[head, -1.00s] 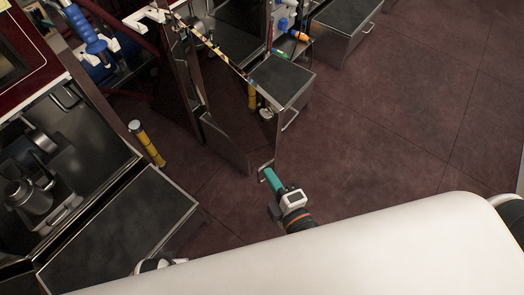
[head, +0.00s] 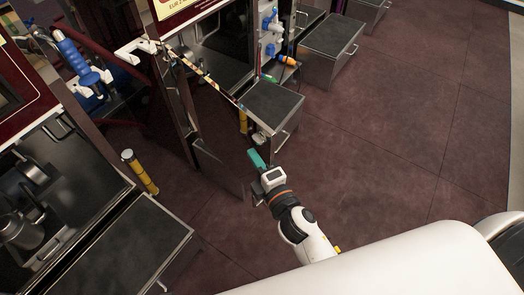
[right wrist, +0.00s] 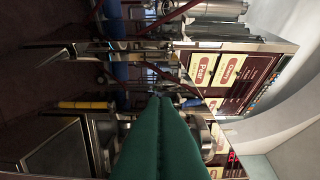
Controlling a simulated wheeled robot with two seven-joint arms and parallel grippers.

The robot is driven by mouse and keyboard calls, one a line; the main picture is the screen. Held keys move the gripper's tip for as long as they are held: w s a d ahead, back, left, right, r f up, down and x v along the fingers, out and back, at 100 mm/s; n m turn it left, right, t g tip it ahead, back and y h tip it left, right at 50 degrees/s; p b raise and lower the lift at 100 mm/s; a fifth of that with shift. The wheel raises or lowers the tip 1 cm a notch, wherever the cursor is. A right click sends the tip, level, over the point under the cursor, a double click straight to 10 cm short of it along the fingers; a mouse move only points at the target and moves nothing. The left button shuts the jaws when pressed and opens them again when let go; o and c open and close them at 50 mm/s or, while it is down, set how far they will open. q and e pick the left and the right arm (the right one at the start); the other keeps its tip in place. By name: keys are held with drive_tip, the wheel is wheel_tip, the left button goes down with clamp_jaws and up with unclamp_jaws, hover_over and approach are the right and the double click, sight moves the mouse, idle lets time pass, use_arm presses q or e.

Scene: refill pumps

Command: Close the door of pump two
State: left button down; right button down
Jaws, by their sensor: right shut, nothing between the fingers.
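The door (head: 218,172) of the middle pump stands open, a tall dark metal panel reaching out from the cabinet over the floor. I take this pump for pump two; its label is cut off by the frame. My right gripper (head: 256,158), with green fingers, is shut and empty just right of the door's free edge. I cannot tell whether it touches the door. The right wrist view shows the green fingers (right wrist: 158,125) together, with pump fronts and labels beyond. My left gripper is not in view.
A dark-topped metal drawer box (head: 272,106) stands just beyond my right gripper. Another box (head: 125,245) juts out at the lower left, near a yellow post (head: 142,175). A blue-handled nozzle (head: 80,58) hangs at the upper left. The floor (head: 400,130) at right is clear.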

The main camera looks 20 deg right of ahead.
drive_tip(key=shift+w+d, duration=0.2)
drive_tip(key=shift+d, duration=0.3)
drive_tip(key=shift+w+d, duration=0.2)
drive_tip(key=shift+d, duration=0.3)
drive_tip(key=shift+d, duration=0.1)
